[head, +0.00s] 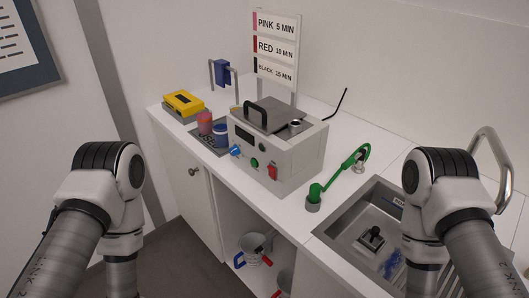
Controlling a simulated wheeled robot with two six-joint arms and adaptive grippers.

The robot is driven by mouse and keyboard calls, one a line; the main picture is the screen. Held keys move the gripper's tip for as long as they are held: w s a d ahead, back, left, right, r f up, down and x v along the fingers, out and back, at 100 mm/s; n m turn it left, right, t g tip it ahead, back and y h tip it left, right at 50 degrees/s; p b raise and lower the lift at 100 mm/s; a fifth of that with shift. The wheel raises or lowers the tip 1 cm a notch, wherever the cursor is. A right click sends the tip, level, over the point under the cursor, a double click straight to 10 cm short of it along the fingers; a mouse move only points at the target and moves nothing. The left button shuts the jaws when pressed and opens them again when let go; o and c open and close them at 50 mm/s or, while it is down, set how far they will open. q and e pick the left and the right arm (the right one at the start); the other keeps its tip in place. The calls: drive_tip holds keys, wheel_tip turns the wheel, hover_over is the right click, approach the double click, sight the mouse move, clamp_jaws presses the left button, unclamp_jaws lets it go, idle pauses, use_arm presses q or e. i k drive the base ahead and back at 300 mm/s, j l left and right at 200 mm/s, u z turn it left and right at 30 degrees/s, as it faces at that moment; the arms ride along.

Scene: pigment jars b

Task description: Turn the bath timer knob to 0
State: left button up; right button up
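The grey bath box (310,150) stands on the white counter, with a flat grey lid and black handle on top. On its front is a blue knob (236,150), apparently the timer knob; its pointer setting is too small to read. Beside it are a dark display (244,134), a green button or knob (254,162) and a red switch (272,172). Both of my arms show at the lower left and lower right, apart from the bath. Both grippers are outside the picture.
Pink and blue jars (220,136) stand left of the bath, and a yellow box (184,102) farther left. A sign (276,48) rises behind it. A green-handled item (345,169) and a sink (345,218) are on the right. An open shelf lies below.

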sight(234, 150)
drive_tip(key=i+j+z, duration=0.1)
drive_tip(key=j+z, duration=0.75)
drive_tip(key=j, duration=0.15)
drive_tip(key=j+z, duration=0.4)
drive_tip(key=j, duration=0.15)
